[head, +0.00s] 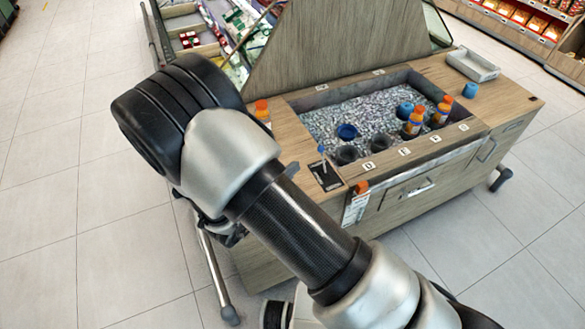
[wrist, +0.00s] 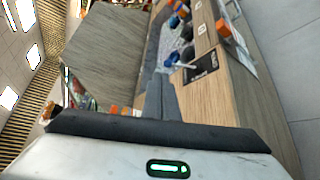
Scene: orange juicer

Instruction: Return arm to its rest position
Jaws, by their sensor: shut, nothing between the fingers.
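My arm (head: 300,225) reaches up from the bottom of the head view and bends at a black and silver joint at the upper left. In the head view my gripper is mostly hidden behind the arm; a dark part of it shows below the joint. In the wrist view my gripper (wrist: 160,78) is shut and empty, its grey fingers together before the wooden counter (wrist: 215,95). It holds nothing and appears apart from the counter.
The wooden counter (head: 505,100) has a sunken ice bin (head: 360,105) with orange-capped bottles (head: 414,123) and dark cups (head: 346,154). A white tray (head: 473,64) stands at the back right. A tall wooden panel (head: 345,40) rises behind. The tiled floor at left is clear.

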